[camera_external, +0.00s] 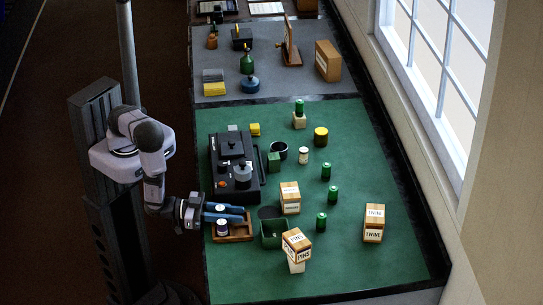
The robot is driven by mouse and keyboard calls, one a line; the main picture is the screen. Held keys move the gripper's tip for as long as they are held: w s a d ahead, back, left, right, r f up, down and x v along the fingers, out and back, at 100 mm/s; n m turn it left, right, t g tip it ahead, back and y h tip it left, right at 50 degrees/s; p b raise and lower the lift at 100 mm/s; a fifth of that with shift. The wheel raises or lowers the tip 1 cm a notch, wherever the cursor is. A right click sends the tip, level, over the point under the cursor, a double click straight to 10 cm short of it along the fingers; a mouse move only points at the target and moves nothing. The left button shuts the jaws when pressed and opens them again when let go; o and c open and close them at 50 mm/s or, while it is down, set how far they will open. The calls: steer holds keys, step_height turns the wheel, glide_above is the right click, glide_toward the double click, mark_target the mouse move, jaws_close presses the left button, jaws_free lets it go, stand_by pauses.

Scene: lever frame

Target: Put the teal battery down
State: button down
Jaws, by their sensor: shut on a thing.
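My gripper (241,214) reaches in from the left, low over the wooden tray (246,238) at the left edge of the green mat (380,270). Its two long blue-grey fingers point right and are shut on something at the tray. I take it to be the teal battery, but it is too small and covered to make out. A jar with a purple band (222,228) stands in the tray just below the fingers. Several green battery-like cylinders stand upright on the mat, such as one at the middle right (333,193) and one nearer (321,222).
A dark green open bin (273,240) stands right of the tray. Stacked boxes marked PINS (296,240) are beside it, and a TWINE box (374,230) is farther right. A black machine (233,155) stands behind the tray. The mat's front right is clear.

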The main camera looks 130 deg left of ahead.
steer(key=shift+f, duration=0.2)
steer(key=c, duration=1.5)
jaws_free()
steer(key=shift+o, duration=0.2)
steer(key=shift+d, duration=0.1)
steer(key=b+v, duration=0.2)
steer(key=v, duration=0.3)
steer(key=b+v, duration=0.2)
steer(key=v, duration=0.2)
steer(key=shift+s+d+f+b, duration=0.15)
steer(key=shift+s+f+b, duration=0.05)
steer(key=shift+s+b, duration=0.15)
steer(key=shift+v, duration=1.1)
steer(key=shift+s+r, duration=0.1)
steer(key=shift+c, duration=1.1)
